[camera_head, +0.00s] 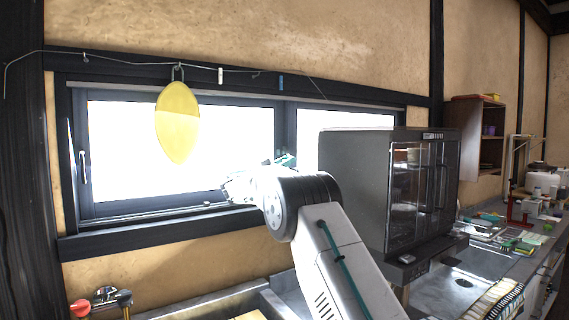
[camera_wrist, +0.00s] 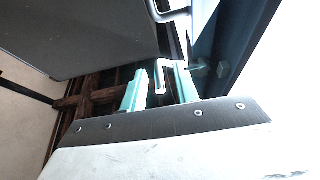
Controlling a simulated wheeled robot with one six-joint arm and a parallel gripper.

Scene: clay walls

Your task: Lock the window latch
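The window (camera_head: 235,199) has dark frames and two bright panes, with a dark upright (camera_head: 286,130) between them. A pale handle (camera_head: 84,167) is on the left edge of the left pane. In the head view my gripper (camera_head: 285,160) is near the upright's lower part, mostly hidden behind my arm. In the wrist view the teal fingers (camera_wrist: 159,88) are apart, with a pale hooked piece between them; I cannot tell whether they touch it. A small dark fitting (camera_wrist: 200,68) on the window frame lies just right of the fingers. I cannot tell which part is the latch.
A silver bar handle (camera_wrist: 168,13) shows at the top of the wrist view. A dark glass-fronted cabinet (camera_head: 355,190) stands right of my arm, close to the window. A yellow oval (camera_head: 177,122) hangs from a wire before the left pane. A cluttered counter (camera_head: 440,295) extends right.

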